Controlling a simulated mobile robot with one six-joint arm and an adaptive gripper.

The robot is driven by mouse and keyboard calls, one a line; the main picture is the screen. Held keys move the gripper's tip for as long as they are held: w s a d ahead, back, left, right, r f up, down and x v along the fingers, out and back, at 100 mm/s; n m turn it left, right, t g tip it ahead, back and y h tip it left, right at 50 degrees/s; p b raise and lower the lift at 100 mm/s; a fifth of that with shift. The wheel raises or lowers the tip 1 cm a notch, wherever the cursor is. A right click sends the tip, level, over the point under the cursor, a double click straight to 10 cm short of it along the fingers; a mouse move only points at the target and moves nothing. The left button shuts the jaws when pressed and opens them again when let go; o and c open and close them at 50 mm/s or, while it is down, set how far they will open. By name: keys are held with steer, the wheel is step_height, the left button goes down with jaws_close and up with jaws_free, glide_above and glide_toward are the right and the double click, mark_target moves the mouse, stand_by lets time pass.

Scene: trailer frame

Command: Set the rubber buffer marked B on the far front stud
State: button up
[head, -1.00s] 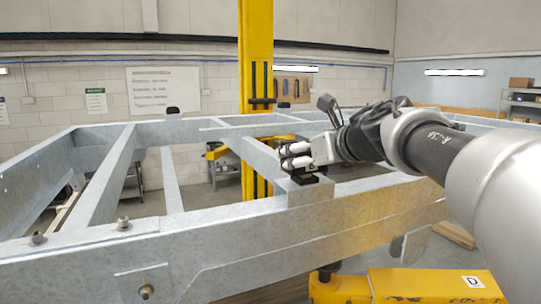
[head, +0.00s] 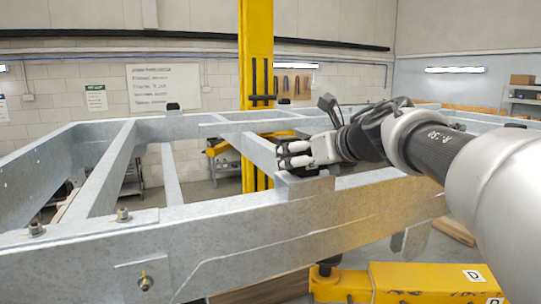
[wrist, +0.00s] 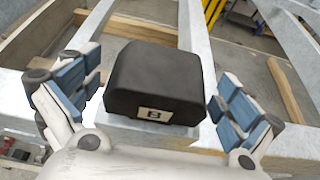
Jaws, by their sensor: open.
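The black rubber buffer marked B (wrist: 155,85) stands upright in the wrist view, its label facing the camera. It appears to rest on a pale metal surface of the frame. My gripper (wrist: 152,100) is open, with one blue-padded finger on each side of the buffer and a gap at both sides. In the head view my gripper (head: 293,155) is low over the front rail, and the buffer is mostly hidden there. Two studs (head: 36,229) (head: 122,214) stand on the frame's left part. I cannot tell which stud is the far front one.
The galvanised trailer frame (head: 230,230) fills the middle. A black block (head: 172,106) sits on its far rail. A yellow post (head: 257,60) rises behind. A yellow stand (head: 420,283) labelled D is at lower right. The frame's bays are open gaps.

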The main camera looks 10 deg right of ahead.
steer(key=v, duration=1.2)
